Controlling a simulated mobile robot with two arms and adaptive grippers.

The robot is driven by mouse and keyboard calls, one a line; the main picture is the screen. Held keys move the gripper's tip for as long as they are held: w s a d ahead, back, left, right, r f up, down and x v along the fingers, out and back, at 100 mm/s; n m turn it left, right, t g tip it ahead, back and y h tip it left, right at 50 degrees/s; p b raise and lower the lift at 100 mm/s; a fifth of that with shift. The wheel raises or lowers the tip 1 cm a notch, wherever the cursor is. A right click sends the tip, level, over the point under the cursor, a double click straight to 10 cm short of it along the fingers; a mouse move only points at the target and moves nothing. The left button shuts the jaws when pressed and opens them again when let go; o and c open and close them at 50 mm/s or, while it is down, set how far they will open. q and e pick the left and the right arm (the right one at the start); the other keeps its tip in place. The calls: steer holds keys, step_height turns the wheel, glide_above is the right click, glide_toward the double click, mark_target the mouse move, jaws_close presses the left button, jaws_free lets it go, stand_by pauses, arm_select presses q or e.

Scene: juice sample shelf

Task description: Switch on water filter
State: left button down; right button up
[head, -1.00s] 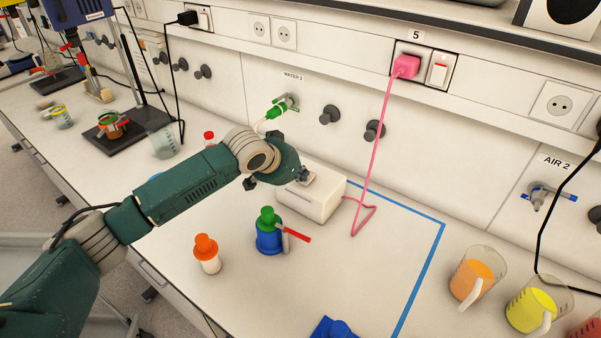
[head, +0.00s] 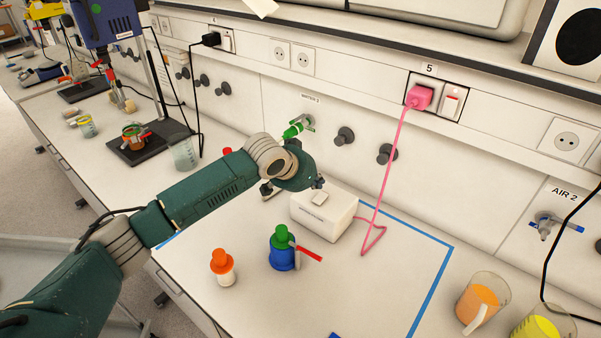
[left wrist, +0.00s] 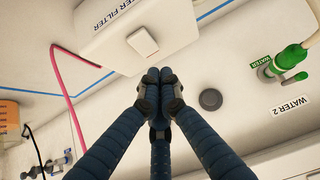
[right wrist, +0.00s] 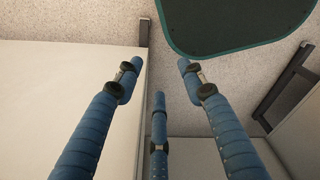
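The water filter (head: 325,217) is a white box on the bench inside a blue tape outline. Its white rocker switch (head: 320,199) is on top. In the left wrist view the box (left wrist: 105,42) carries a "WATER FILTER" label, and the switch (left wrist: 143,42) shows close ahead of my left fingertips. I cannot tell the switch's position. My left gripper (left wrist: 157,76) is shut and empty, its fingertips apart from the switch in the picture. In the head view my wrist mostly hides it. My right gripper (right wrist: 158,68) is open and empty, away from the bench top.
A pink cable runs from the box to a pink plug (head: 419,97) in socket 5. A green hose connector (head: 293,130) is at the WATER 2 tap. A blue-green bottle (head: 283,255) and an orange-capped bottle (head: 222,270) stand in front. Juice beakers (head: 480,300) stand at right.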

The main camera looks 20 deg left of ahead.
arm_select(q)
steer(key=s+f+b+v, duration=0.1)
steer(key=b+v, duration=0.3)
steer(key=v, duration=0.6)
steer(key=shift+a, duration=0.3)
arm_select(e)
step_height(320, 180, down, 3)
steer(key=shift+r, duration=0.1)
arm_select(q)
steer(key=shift+r, duration=0.1)
steer(key=shift+s, duration=0.1)
